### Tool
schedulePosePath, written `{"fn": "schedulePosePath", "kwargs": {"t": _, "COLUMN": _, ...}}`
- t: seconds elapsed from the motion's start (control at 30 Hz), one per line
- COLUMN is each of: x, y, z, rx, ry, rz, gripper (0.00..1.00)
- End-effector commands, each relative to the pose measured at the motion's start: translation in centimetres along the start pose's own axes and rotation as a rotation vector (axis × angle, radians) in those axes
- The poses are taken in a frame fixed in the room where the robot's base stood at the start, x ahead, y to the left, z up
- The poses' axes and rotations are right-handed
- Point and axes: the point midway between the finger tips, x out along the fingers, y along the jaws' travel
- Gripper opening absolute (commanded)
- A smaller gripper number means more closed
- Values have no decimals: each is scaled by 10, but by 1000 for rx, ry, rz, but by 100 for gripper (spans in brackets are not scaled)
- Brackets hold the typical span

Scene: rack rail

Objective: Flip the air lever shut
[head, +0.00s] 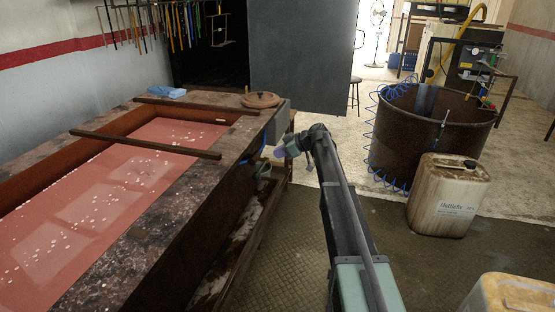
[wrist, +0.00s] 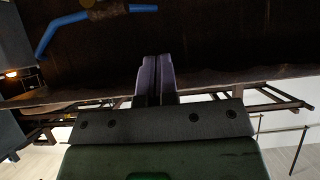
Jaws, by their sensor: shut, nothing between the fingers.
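A brass-coloured valve fitting (wrist: 106,10) shows at the top left of the wrist view, against the dark tank wall. A bent blue piece (wrist: 52,30) runs from its left end and a short straight blue piece (wrist: 143,8) from its right. I cannot tell which part is the lever, or how it is set. In the head view, my gripper (head: 280,153) is beside the tank's right side, close to a small pale fitting (head: 263,168). In the wrist view my gripper's fingers (wrist: 154,62) are together and empty, apart from the valve.
The long tank (head: 200,215) of red liquid stands at the left, with bars across it and a grey box (head: 277,122) at its corner. A round drum (head: 430,130) with a blue coiled hose and a dirty jerrycan (head: 447,195) stand at the right. Floor between is clear.

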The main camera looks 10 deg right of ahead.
Motion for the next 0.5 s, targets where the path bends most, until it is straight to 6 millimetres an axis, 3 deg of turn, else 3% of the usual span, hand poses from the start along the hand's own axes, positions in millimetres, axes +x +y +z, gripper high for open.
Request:
{"fn": "schedulePosePath", "kwargs": {"t": 0.03, "x": 14, "y": 1, "z": 6, "rx": -1, "ry": 0, "rz": -1, "gripper": 0}}
{"fn": "schedulePosePath", "kwargs": {"t": 0.3, "x": 75, "y": 1, "z": 6, "rx": -1, "ry": -1, "rz": -1, "gripper": 0}}
{"fn": "schedulePosePath", "kwargs": {"t": 0.5, "x": 99, "y": 0, "z": 28, "rx": 0, "ry": -1, "rz": 0, "gripper": 0}}
